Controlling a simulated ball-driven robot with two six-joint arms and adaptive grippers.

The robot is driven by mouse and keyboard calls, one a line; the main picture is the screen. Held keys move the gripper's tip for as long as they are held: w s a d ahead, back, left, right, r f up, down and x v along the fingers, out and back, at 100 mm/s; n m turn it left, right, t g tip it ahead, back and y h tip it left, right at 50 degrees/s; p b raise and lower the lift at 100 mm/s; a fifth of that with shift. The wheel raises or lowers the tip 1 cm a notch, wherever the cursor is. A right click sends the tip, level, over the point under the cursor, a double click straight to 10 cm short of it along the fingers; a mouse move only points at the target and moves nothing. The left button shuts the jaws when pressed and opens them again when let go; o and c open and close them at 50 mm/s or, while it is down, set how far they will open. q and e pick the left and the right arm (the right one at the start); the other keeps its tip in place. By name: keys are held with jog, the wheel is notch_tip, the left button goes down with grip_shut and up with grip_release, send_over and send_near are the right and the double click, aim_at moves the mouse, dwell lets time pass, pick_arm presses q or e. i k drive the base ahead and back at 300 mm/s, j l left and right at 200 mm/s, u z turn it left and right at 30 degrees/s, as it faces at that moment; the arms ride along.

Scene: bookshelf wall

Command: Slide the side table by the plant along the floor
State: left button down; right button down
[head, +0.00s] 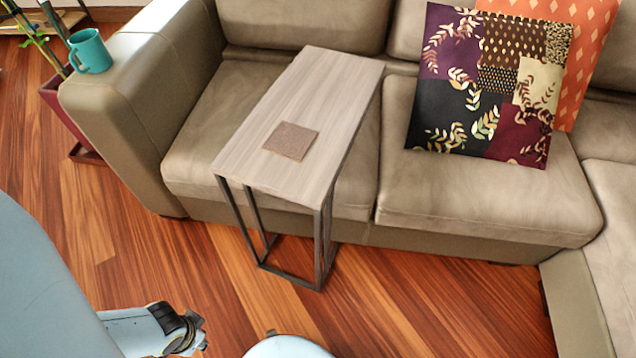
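The side table (330,95) stands in the middle of the head view. It has a greyish wood top and a dark metal frame (322,240) with its base on the floor. Its top reaches over the sofa seat. A flat brown square coaster (291,140) lies on the top. The plant (40,38) is at the upper left, in a dark red pot partly hidden by the sofa arm. My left gripper (190,335) shows only in part at the bottom left, apart from the table; its fingers cannot be made out. My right gripper is not in view.
A beige sofa (490,195) runs behind the table and turns forward at the right. A teal mug (90,52) stands on its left arm. Patterned (480,90) and orange (590,45) cushions lean on its back. The wooden floor (420,310) in front is clear.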

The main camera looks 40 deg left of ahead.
aim_at(330, 93)
jog(key=i+l+u, duration=0.25)
jog(key=l, duration=0.65)
jog(key=l+u, duration=0.3)
jog(key=l, duration=0.55)
